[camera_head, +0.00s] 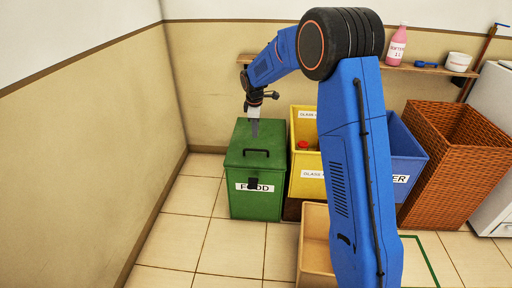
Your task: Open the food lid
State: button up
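The green food bin (256,203) stands on the floor against the back wall, with a white FOOD label (242,187) on its front. Its green lid (238,151) is shut flat on top. My gripper (254,131) is at the end of my blue arm and points down over the back part of the lid, behind the handle. Its fingers are small and grey, and their gap does not show. I cannot tell whether they touch the lid.
A yellow glass bin (306,180) with a red item (303,145) inside stands right of the food bin. Tiled floor (190,225) is clear at left.

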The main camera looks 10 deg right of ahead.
aim_at(256, 150)
jog(key=f, duration=0.4)
jog(key=w+f, duration=0.1)
jog(key=f, duration=0.2)
jog(key=w+f, duration=0.1)
jog(key=f, duration=0.3)
jog(key=shift+d+f, duration=0.35)
grip_shut()
